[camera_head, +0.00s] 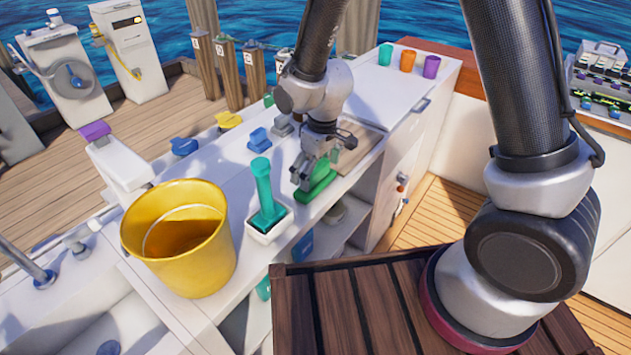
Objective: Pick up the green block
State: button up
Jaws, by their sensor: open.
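The green block (317,187) is a flat, long green piece lying on the white counter (232,165), near its front edge. My gripper (308,181) is over it, pointing down, with its fingers at or just above the block. The fingers hide part of the block's left and upper side. The gripper is open. I cannot tell from this view whether the fingers touch the block or straddle it.
A green upright handle in a white holder (268,223) stands left of the block. A yellow bucket (183,240) is farther left. A wooden board (357,150) lies behind my gripper. Small cups, including a purple one (431,67), stand at the far end.

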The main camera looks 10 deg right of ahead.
jog(key=c, duration=0.8)
jog(key=shift+c, duration=0.3)
notch_tip(320, 180, up, 10)
jog(key=shift+r, duration=0.1)
